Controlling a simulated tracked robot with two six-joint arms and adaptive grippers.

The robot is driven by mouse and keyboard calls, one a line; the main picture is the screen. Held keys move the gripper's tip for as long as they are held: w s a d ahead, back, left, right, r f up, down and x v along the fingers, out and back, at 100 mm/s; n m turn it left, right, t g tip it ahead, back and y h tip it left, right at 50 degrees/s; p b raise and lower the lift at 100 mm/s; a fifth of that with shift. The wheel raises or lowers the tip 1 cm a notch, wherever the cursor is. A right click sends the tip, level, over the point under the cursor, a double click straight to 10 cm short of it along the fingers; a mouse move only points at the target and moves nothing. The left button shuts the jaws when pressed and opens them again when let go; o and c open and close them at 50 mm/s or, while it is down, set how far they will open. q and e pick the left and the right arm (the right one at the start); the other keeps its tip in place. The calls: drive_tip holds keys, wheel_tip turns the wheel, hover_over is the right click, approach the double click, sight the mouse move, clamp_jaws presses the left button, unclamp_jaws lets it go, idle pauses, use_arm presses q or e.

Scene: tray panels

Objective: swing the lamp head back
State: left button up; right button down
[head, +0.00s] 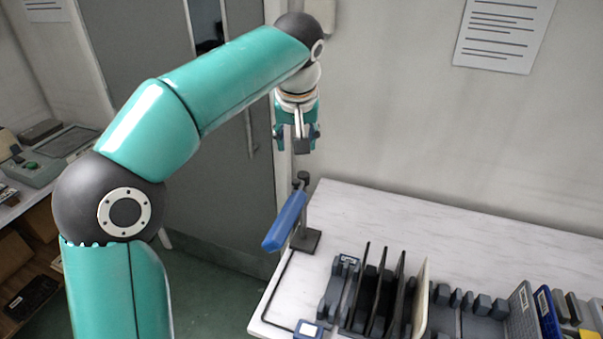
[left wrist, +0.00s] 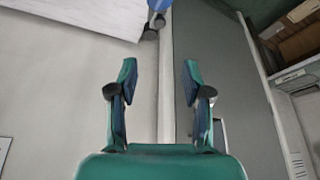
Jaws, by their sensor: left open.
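The desk lamp has a long blue head (head: 286,221) on a dark post with a square dark base (head: 306,240), at the table's left corner. The head is tilted and hangs out past the table's left edge. My left gripper (head: 298,138) is above the lamp post, apart from it and empty. In the left wrist view my left gripper (left wrist: 159,78) shows both fingers spread with nothing between them. A bit of the blue lamp head (left wrist: 158,5) and a dark knob show at the top of that view. My right gripper is not in view.
A white marbled table (head: 440,225) has a clear back half. A rack with upright dark panels (head: 378,297) and a cream panel (head: 421,300) stands near its front. A small blue-grey device (head: 308,329) lies at the front left. A wall and grey door are behind.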

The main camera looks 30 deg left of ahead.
sight(297, 181)
use_arm(q)
drive_tip(key=p+x, duration=0.1)
drive_tip(key=x, duration=1.4)
drive_tip(key=shift+f, duration=0.45)
drive_tip(key=shift+c, duration=0.3)
clamp_jaws()
drive_tip(key=shift+d, duration=0.1)
